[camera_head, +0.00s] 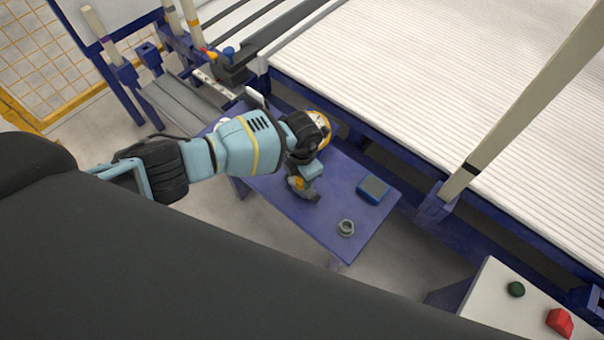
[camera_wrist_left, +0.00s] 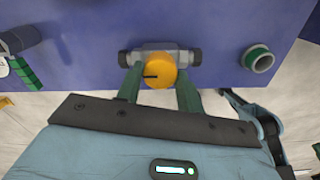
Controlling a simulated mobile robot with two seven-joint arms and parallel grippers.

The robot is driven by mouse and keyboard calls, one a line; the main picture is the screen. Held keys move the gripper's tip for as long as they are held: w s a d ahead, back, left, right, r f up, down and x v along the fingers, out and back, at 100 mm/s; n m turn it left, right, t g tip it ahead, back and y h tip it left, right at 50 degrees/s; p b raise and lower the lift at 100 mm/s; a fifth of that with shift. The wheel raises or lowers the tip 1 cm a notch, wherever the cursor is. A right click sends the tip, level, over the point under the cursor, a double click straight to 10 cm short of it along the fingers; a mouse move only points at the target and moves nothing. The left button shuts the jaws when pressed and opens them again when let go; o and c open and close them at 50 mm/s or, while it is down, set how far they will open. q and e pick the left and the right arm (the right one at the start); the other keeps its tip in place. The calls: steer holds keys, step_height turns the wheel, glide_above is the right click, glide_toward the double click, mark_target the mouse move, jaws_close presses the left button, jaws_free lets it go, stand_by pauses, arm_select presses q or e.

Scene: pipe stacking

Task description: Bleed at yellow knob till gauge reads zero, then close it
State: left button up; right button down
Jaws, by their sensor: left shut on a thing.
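The yellow knob (camera_wrist_left: 159,70) sits on a grey valve body (camera_wrist_left: 183,58) with dark ends, in the upper middle of the left wrist view. A black mark on the knob points left. My left gripper (camera_wrist_left: 160,88) is shut on the knob, one green finger on each side. In the head view my left gripper (camera_head: 305,172) is low over the blue bench (camera_head: 280,205), and the knob (camera_head: 298,183) shows small beneath it. A pale round face (camera_wrist_left: 4,68), perhaps the gauge, is cut off at the wrist view's left edge; no reading is legible. My right gripper is out of view.
A loose ring (camera_head: 346,228) lies near the bench's front corner and a blue box (camera_head: 374,189) lies to the right. A panel with a green button (camera_head: 516,289) and a red one (camera_head: 559,322) stands at lower right. A white ribbed surface (camera_head: 450,110) is behind.

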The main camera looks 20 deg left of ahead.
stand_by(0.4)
arm_select(q)
steer(key=o, duration=1)
steer(key=shift+r, duration=0.15)
step_height(320, 180, up, 8)
steer(key=shift+f+p, duration=0.2)
steer(key=shift+p, duration=0.6)
